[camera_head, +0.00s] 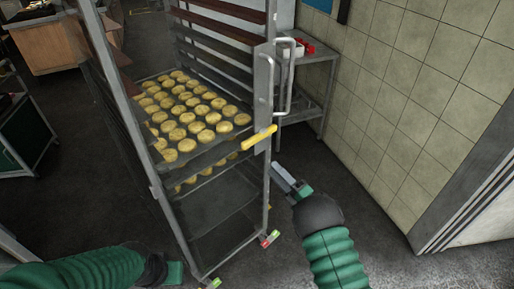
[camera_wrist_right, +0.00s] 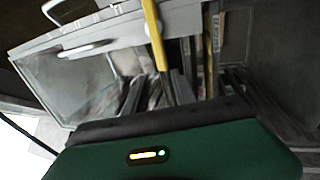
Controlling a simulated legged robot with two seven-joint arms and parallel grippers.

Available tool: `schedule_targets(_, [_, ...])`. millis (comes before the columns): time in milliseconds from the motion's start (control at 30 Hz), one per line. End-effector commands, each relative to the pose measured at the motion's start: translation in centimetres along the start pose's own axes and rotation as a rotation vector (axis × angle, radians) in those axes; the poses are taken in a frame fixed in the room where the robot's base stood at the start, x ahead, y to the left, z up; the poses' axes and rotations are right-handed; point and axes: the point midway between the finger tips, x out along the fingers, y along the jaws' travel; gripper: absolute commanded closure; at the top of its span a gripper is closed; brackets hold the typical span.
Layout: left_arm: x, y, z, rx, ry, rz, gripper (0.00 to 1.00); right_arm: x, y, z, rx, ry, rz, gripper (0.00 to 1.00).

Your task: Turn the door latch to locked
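The yellow door latch (camera_head: 259,138) is on the right front post of a tall metal rack (camera_head: 266,190). In the head view it lies nearly level, tilted slightly up to the right. My right gripper (camera_head: 281,172) is just below and right of the latch, apart from it. In the right wrist view the yellow latch (camera_wrist_right: 154,36) hangs down from a grey metal bar toward the gripper (camera_wrist_right: 160,92). The fingers look parted, with nothing held. My left gripper (camera_head: 175,272) is low at the front, left of the rack; its fingers are not clear.
Trays of round yellow pastries (camera_head: 195,117) fill the rack's middle. A metal handle (camera_head: 285,78) stands above the latch. A side table (camera_head: 318,95) with red items is behind, beside the tiled wall (camera_head: 420,90).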

Motion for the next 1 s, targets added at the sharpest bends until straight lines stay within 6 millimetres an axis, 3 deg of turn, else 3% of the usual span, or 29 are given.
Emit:
schedule_targets(200, [0.3, 0.0, 0.1, 0.000, 0.000, 0.000, 0.64, 6.0, -0.1, -0.3, 0.001, 0.004, 0.002, 0.68])
schedule_targets(433, [0.6, 0.0, 0.1, 0.000, 0.000, 0.000, 0.64, 10.6, -0.1, -0.1, 0.002, 0.000, 0.001, 0.68])
schedule_targets(600, [0.6, 0.0, 0.1, 0.000, 0.000, 0.000, 0.64, 11.8, -0.1, -0.1, 0.004, -0.001, -0.001, 0.68])
schedule_targets(833, [0.6, 0.0, 0.1, 0.000, 0.000, 0.000, 0.64, 11.9, -0.1, -0.1, 0.004, -0.001, -0.002, 0.69])
schedule_targets(1000, [0.6, 0.0, 0.1, 0.000, 0.000, 0.000, 0.64, 11.8, -0.1, -0.1, 0.004, -0.001, -0.002, 0.92])
